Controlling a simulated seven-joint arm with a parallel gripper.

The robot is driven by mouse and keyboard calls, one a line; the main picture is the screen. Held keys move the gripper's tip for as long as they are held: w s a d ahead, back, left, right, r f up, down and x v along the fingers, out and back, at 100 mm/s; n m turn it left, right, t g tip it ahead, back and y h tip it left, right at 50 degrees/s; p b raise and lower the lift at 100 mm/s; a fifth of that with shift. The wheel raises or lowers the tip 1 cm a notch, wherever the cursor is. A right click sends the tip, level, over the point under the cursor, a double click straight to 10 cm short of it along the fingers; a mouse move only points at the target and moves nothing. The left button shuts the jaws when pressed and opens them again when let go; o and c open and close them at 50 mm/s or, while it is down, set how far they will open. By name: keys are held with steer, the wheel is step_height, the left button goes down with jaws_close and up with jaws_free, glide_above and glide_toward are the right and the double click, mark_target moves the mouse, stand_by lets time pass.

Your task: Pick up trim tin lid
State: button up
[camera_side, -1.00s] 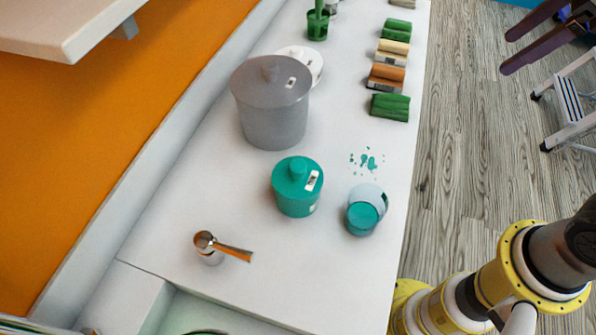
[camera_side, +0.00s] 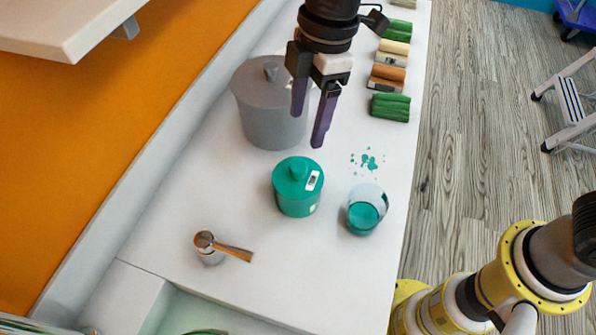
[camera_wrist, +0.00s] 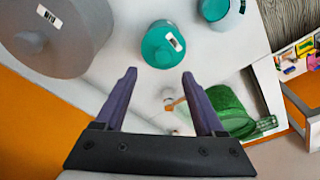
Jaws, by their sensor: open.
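The teal tin (camera_side: 297,200) stands upright on the white counter, with its lid (camera_side: 298,172) on top. The lid has a round knob and a small white label. In the wrist view the teal lid (camera_wrist: 162,44) shows from above, ahead of the fingertips and between their lines. My gripper (camera_side: 311,128) is open and empty, with purple fingers pointing down. It hangs above the counter, behind and above the teal tin in the side view. It also shows open in the wrist view (camera_wrist: 158,73). The fingers do not appear to touch the tin or lid.
A large grey lidded pot (camera_side: 268,118) stands behind the teal tin, close to my gripper. A glass with teal liquid (camera_side: 364,212) stands to its right, near teal splashes (camera_side: 368,162).

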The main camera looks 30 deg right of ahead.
mark_target(298, 165)
steer(key=f, duration=0.3)
steer(key=a+f, duration=0.1)
steer(key=f, duration=0.1)
steer(key=shift+f, duration=0.2)
steer(key=shift+s+a+f, duration=0.1)
steer(key=shift+a+f, duration=0.05)
steer(key=shift+f, duration=0.7)
steer(key=shift+s+a+f, duration=0.15)
steer(key=shift+a+f, duration=0.05)
steer(key=shift+f, duration=0.6)
steer(key=shift+s+a+f, duration=0.1)
steer(key=shift+a+f, duration=0.05)
steer(key=shift+f, duration=0.7)
jaws_close()
